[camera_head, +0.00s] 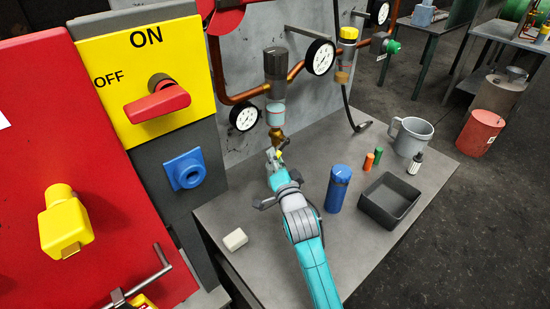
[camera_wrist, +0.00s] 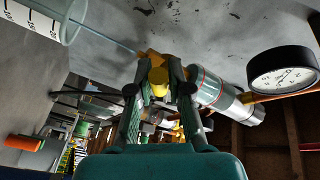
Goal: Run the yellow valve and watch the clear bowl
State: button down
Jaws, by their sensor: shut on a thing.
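The yellow valve (camera_wrist: 159,84) sits between the fingertips of my gripper (camera_wrist: 158,78) in the wrist view. The gripper is shut on it, and the fingers hide its sides. In the head view, my gripper (camera_head: 279,153) reaches up below the brass fitting (camera_head: 277,133), with only a speck of yellow showing. The clear bowl (camera_head: 275,114) hangs above that fitting, under a dark grey housing (camera_head: 275,66), and looks pale blue-grey inside. In the wrist view the bowl (camera_wrist: 209,89) lies sideways with thin red rings. I cannot read its liquid level.
A gauge (camera_head: 243,116) is left of the bowl. A blue bottle (camera_head: 339,188), an empty dark tray (camera_head: 388,200), a grey jug (camera_head: 409,136) and small cylinders stand right of my arm. A white block (camera_head: 235,239) lies left. A red-handled ON/OFF switch (camera_head: 157,102) is far left.

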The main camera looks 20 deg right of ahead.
jog(key=c, duration=1.1)
grip_release()
jog(key=shift+f, duration=0.1)
jog(key=shift+s, duration=0.1)
jog(key=s, duration=0.4)
jog(key=s+a, duration=0.1)
jog(key=s, duration=0.6)
jog(key=shift+s+a+f, duration=0.15)
jog(key=shift+s+f, duration=0.2)
jog(key=shift+f, duration=0.05)
dwell(4.8)
